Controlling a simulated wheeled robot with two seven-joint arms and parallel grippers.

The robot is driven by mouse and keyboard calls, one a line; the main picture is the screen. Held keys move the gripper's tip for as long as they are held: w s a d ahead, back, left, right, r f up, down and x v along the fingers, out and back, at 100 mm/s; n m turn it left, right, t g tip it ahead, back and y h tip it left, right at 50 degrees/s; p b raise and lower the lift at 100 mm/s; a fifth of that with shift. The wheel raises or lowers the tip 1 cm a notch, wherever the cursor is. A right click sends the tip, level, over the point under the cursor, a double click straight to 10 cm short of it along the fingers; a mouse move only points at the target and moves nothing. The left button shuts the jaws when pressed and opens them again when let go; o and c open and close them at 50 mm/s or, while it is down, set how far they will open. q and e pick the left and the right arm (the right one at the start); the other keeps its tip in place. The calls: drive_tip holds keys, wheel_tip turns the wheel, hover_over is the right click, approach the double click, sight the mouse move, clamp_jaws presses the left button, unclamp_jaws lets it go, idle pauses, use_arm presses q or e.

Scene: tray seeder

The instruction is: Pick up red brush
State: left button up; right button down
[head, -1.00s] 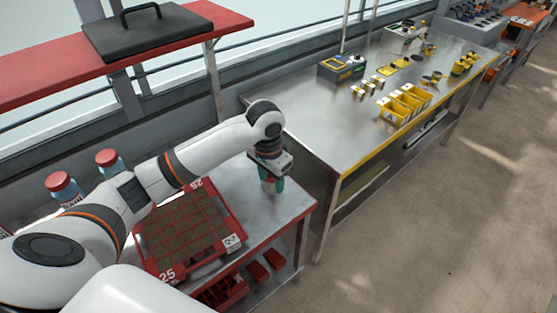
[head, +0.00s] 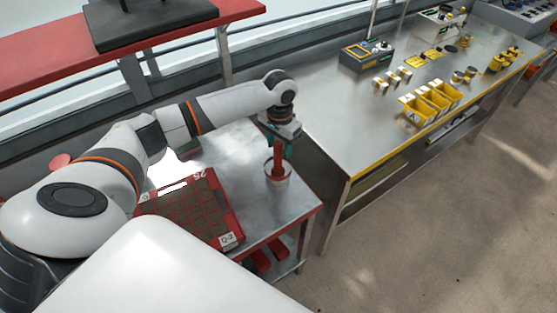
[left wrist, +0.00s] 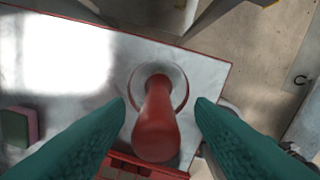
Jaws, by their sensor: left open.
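My left gripper (head: 279,145) is open over the top of the brush. Its teal fingers lie on either side of the handle in the left wrist view (left wrist: 162,103), with a gap at each side. My right gripper is not in view.
A red seeding tray (head: 238,226) lies on the table left of the cup. A small green and pink block (left wrist: 19,126) shows in the left wrist view. A steel bench with yellow bins (head: 418,110) stands to the right. Bare tabletop (head: 235,165) lies between tray and cup.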

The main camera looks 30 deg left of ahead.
sight(278, 153)
use_arm(q)
drive_tip(key=f, duration=0.3)
drive_tip(key=shift+s+a+f+p, duration=0.15)
drive_tip(key=shift+s+a+p, duration=0.05)
drive_tip(key=shift+s+p, duration=0.15)
drive_tip(key=shift+w+f, duration=0.1)
drive_tip(key=shift+f, duration=0.1)
drive_tip(key=c, duration=1.1)
drive_tip(key=shift+o, duration=0.2)
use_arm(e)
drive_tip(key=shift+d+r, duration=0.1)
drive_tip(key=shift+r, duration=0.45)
use_arm(q)
drive_tip(key=shift+r, duration=0.15)
